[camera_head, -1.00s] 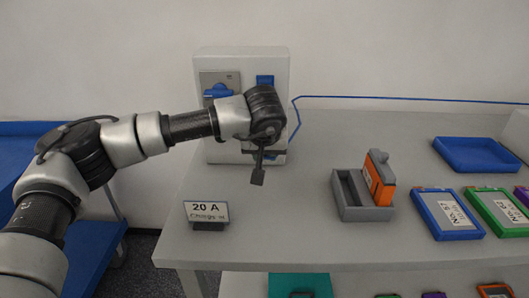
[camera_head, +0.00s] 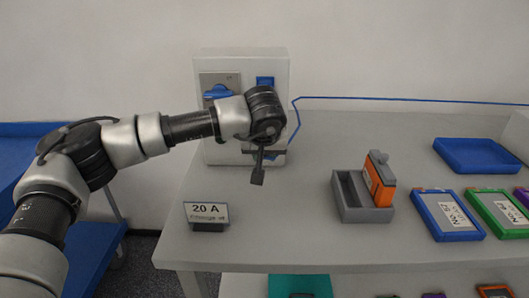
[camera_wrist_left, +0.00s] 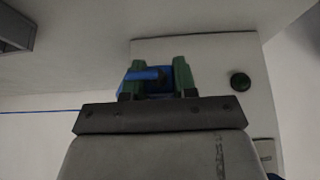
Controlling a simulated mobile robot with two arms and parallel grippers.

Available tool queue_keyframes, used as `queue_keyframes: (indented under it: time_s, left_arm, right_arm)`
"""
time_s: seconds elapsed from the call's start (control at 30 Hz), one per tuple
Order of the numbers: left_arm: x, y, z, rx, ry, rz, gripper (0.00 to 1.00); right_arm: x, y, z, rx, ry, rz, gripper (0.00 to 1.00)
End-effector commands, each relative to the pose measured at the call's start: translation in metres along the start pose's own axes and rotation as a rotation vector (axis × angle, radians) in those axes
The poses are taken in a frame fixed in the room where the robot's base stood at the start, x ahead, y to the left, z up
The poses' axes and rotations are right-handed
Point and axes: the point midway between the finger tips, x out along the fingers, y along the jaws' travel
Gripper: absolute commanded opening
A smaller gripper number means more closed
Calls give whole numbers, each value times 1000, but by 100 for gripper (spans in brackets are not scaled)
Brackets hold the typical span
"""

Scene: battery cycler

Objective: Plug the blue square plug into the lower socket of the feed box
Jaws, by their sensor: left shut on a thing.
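The feed box (camera_head: 243,64) is the white box at the back left of the bench. Its front carries a grey panel with a blue rotary switch (camera_head: 217,92) and a blue part (camera_head: 265,80) at upper right. My left gripper (camera_wrist_left: 153,78) is at the lower front of the box, shut on the blue square plug (camera_wrist_left: 150,85), which shows between its green fingers in the left wrist view. My wrist hides most of the plug and the lower socket in the head view. I cannot tell how far the plug sits in a socket. My right gripper is out of view.
A blue cable (camera_head: 400,98) runs along the wall to the box. A 20 A sign (camera_head: 207,213) stands at the front left. A grey holder (camera_head: 347,207) with an orange block, a blue tray (camera_head: 474,153) and several framed cards lie to the right.

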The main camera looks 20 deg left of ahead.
Motion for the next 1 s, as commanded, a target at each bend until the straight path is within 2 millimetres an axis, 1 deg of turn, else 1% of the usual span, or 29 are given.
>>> queue_keyframes:
  time_s: [0.83, 0.97, 1.0]
  left_arm:
    - [6, 0, -11, -1, 0, 0, 14]
    - [6, 0, -11, 0, 0, 0, 14]
    - [6, 0, -11, 0, -1, 0, 30]
  right_arm:
    - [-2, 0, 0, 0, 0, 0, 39]
    - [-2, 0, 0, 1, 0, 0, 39]
    - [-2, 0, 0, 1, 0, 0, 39]
